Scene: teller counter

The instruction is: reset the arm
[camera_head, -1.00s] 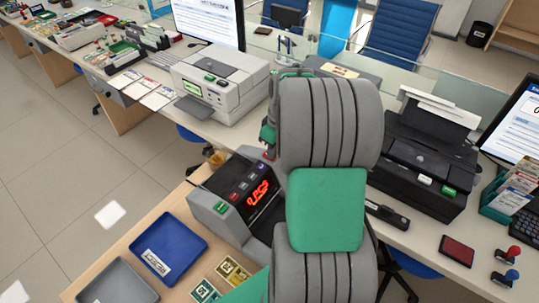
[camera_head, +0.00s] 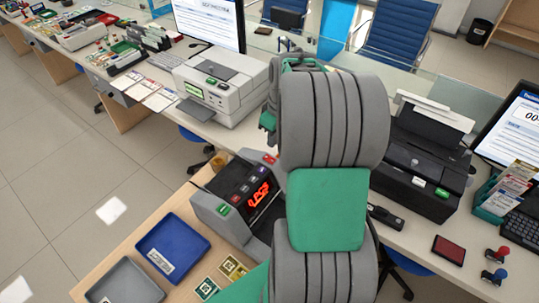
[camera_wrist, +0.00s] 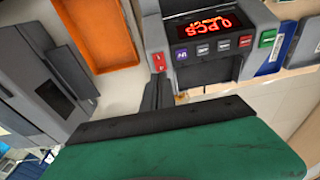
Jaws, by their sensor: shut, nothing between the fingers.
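My gripper (camera_wrist: 156,96) shows in the wrist view as dark fingers close together, shut and empty, beyond the green and dark grey wrist housing across the bottom. It is near the front of a counting machine (camera_wrist: 208,62) with a red "0 PCS" display. In the head view my grey and green arm rises through the middle and hides most of the gripper. The same counting machine (camera_head: 222,212) stands just left of the arm there.
A blue tray (camera_head: 186,234) and a grey tray (camera_head: 124,286) lie at lower left. A white printer (camera_head: 235,95) stands behind, a black printer (camera_head: 415,165) to the right. An orange tray (camera_wrist: 105,35) shows in the wrist view. Open floor (camera_head: 60,200) lies left.

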